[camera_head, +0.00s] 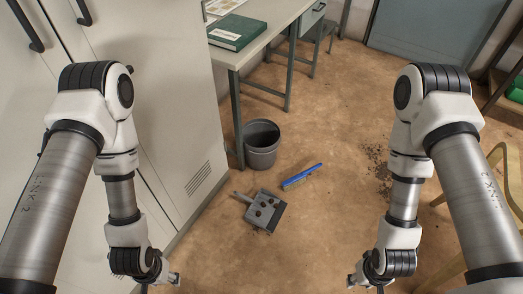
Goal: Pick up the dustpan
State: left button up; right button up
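The dustpan (259,212) is grey and lies on the brown floor in front of me, between my two arms. Its short handle points to the upper left, and several dark clumps lie in its pan. My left gripper (160,286) is low at the left, apart from the dustpan and nearer to me; it is partly cut off by the bottom edge. My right gripper (365,285) is low at the right, also apart from the dustpan and partly cut off. The fingertips of both are too hidden to tell open from shut.
A blue brush (301,177) lies just right of the dustpan. A dark bucket (262,144) stands behind it, near a desk (262,40). A white cabinet (170,90) borders the left. Dark debris (379,168) and a wooden chair (508,170) are at right. The central floor is mostly clear.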

aim_at(270, 217)
jog(key=i+l+u, duration=0.15)
jog(key=i+l, duration=0.2)
jog(key=i, duration=0.2)
jog(key=i+l+u, duration=0.1)
jog(key=i+l, duration=0.35)
jog(key=i, duration=0.05)
